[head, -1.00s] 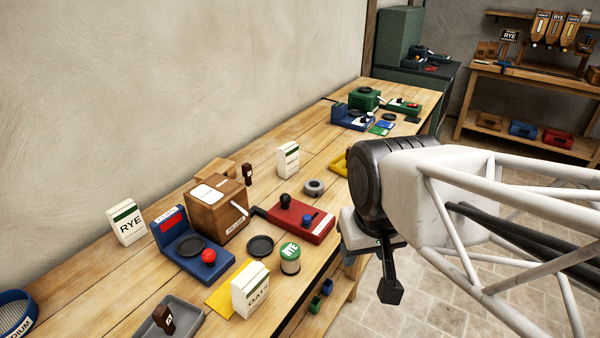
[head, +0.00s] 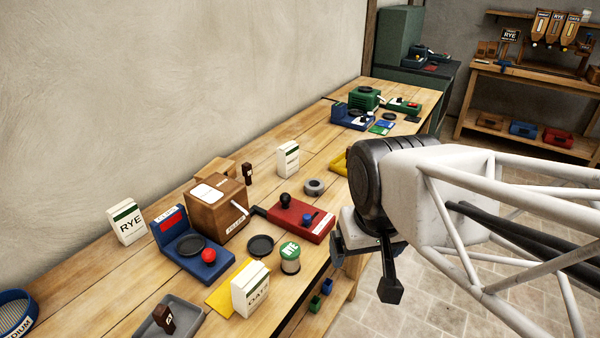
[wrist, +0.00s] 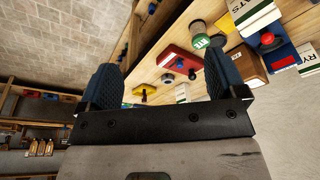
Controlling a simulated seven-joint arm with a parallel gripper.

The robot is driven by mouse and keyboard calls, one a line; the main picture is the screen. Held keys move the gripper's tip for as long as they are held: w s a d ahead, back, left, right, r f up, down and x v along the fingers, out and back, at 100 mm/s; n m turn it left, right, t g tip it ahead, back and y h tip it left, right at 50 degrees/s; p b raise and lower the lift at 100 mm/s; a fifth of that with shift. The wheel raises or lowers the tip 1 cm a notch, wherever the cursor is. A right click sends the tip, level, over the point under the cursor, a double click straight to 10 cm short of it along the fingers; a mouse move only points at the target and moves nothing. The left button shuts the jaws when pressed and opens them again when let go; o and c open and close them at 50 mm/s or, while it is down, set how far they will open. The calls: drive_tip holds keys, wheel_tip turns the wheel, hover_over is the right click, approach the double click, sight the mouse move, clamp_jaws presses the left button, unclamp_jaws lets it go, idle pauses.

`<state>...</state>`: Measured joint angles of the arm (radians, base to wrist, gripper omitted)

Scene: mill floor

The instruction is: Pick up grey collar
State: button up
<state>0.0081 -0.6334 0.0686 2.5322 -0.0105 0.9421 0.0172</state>
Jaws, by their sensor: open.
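The grey collar (head: 314,187) is a small thick ring lying flat on the wooden bench, just behind the red device. It also shows small in the wrist view (wrist: 168,77), between my finger outlines but well beyond them. My gripper (head: 364,262) hangs off the bench's front edge, to the right of and nearer than the collar, touching nothing. In the wrist view my two dark blue fingers (wrist: 160,70) stand wide apart with nothing between them.
The red device (head: 302,219) with black and blue knobs lies close to the collar. A white carton (head: 288,160) stands behind it, and a yellow item (head: 340,164) is partly hidden by my arm. The brown mill box (head: 217,208) stands left. Bare bench surrounds the collar.

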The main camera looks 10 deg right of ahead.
drive_tip(key=shift+o, duration=0.7)
drive_tip(key=w+f+m+g+y, duration=0.15)
drive_tip(key=w+m, duration=0.25)
drive_tip(key=w, duration=0.5)
drive_tip(key=w+f+m+y, duration=0.2)
drive_tip(key=w+m+y, duration=0.1)
drive_tip(key=w, duration=0.6)
drive_tip(key=w+f+m+g+y, duration=0.1)
drive_tip(key=w+f+m+y, duration=0.2)
drive_tip(key=w, duration=0.6)
drive_tip(key=w+d+f+m+t+y, duration=0.1)
drive_tip(key=w+d+f+m+y, duration=0.1)
drive_tip(key=w, duration=0.5)
drive_tip(key=w+d+f+m+t+y, duration=0.1)
drive_tip(key=w+d+f+m, duration=0.4)
drive_tip(key=w+f, duration=0.3)
drive_tip(key=w+d+f+m+t+y, duration=0.2)
drive_tip(key=w+d+f+m, duration=0.2)
drive_tip(key=w+d+f, duration=0.1)
drive_tip(key=shift+w+d+f+y, duration=0.1)
drive_tip(key=shift+w+f+y, duration=0.1)
drive_tip(key=shift+w+f, duration=0.35)
drive_tip(key=shift+w+d+f+y, duration=0.15)
drive_tip(key=shift+w+f, duration=0.1)
drive_tip(key=shift+w, duration=0.5)
drive_tip(key=shift+a, duration=0.1)
